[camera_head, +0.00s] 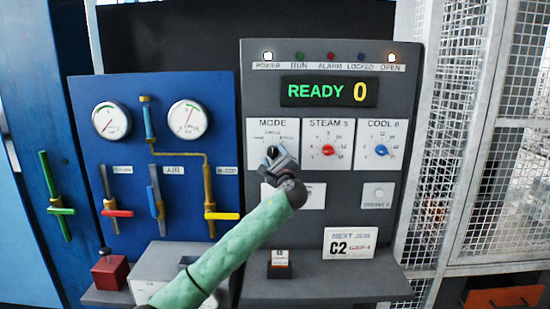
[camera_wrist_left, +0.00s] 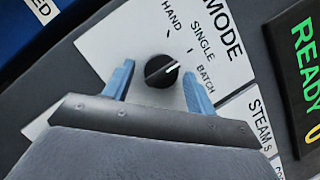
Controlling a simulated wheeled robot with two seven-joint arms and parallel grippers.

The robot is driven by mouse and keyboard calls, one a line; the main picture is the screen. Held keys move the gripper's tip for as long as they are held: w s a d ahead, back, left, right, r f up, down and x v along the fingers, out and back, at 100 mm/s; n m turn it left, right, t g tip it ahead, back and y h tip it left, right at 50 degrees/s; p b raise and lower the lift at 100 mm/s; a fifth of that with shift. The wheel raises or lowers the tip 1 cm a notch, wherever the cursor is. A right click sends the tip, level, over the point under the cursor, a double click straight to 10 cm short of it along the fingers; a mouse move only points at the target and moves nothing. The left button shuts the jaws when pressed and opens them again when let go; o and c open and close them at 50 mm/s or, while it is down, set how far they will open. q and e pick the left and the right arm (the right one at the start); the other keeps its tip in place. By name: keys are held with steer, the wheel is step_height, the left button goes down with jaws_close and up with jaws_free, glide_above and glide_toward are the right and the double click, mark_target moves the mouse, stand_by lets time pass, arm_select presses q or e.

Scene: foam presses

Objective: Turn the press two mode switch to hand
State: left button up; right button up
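The mode switch is a round black knob (camera_wrist_left: 162,70) on the white MODE plate (camera_wrist_left: 100,42) in the left wrist view. HAND, SINGLE and BATCH are printed around it. Its white pointer line appears to point toward BATCH. In the head view the MODE plate (camera_head: 255,128) is at the left of the grey panel, and my gripper covers most of the knob. My left gripper (camera_wrist_left: 158,69) is open, with one blue finger on each side of the knob and visible gaps to it. It also shows in the head view (camera_head: 273,155). My right gripper is not in view.
The grey panel has a READY 0 display (camera_head: 329,91), a STEAM dial (camera_head: 327,150) and a COOL dial (camera_head: 381,150). A blue board (camera_head: 140,90) with gauges and valve levers stands left. A mesh cage (camera_head: 470,130) is at right. A ledge (camera_head: 340,285) juts out below.

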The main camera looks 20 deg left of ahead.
arm_select(q)
steer(key=c, duration=0.8)
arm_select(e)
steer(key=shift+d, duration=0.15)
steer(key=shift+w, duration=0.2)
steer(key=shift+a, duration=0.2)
